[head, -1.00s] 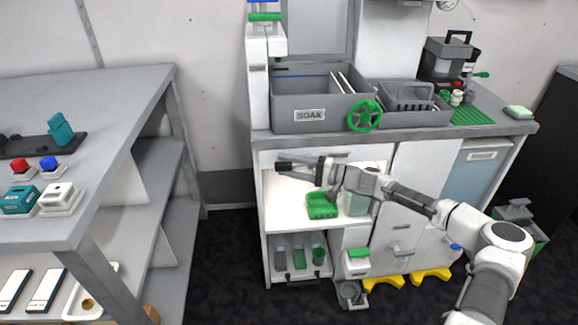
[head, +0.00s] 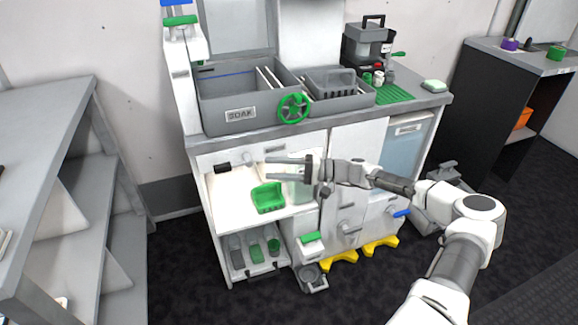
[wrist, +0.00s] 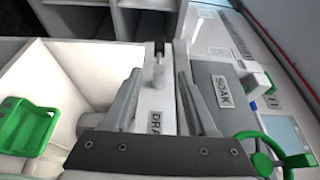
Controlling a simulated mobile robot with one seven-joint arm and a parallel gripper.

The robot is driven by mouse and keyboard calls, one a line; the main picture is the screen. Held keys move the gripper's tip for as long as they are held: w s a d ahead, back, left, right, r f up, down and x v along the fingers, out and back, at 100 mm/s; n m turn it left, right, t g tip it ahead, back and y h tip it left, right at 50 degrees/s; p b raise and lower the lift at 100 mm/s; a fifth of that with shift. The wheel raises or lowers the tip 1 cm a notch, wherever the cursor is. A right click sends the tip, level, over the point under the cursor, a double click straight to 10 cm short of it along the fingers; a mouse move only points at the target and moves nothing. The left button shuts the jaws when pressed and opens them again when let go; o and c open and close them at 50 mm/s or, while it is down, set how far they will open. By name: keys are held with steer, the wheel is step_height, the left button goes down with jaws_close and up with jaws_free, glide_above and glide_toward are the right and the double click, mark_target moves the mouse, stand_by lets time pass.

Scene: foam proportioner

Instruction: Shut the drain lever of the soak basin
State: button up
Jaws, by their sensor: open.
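The soak basin (head: 240,114) is a grey box with a SOAK label on the counter. It also shows at the right in the wrist view (wrist: 235,105). Under its front edge is the drain lever with a black grip (head: 222,168). In the wrist view the black grip (wrist: 159,47) stands beyond my fingertips, in line with the gap between them. A white strip with a partly hidden DRAIN label (wrist: 155,122) runs between the fingers. My gripper (head: 267,169) is open and empty, right of the black grip and apart from it. Whether the fingers flank the lever's pale stem is unclear.
A green handwheel (head: 293,107) sits on the basin's front right. A green tray (head: 268,198) lies on the open shelf below my gripper. A grey side rack (head: 75,190) stands left, with clear floor between. Yellow feet (head: 380,246) stick out at the cabinet's base.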

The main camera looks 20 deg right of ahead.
steer(key=v, duration=0.4)
steer(key=shift+a, duration=0.15)
steer(key=s+a+n+g+h, duration=0.5)
steer(key=s+a+g+h, duration=0.35)
steer(key=a, duration=0.25)
steer(key=s+d+r+t+h, duration=0.2)
steer(key=s+r+t+h, duration=0.2)
steer(key=s+r+h, duration=0.8)
steer(key=s+r+t+y, duration=0.3)
steer(key=s+r, duration=0.6)
steer(key=s, duration=0.2)
steer(key=shift+a+r+y, duration=0.2)
steer(key=shift+a+y, duration=0.05)
steer(key=shift+y, duration=0.1)
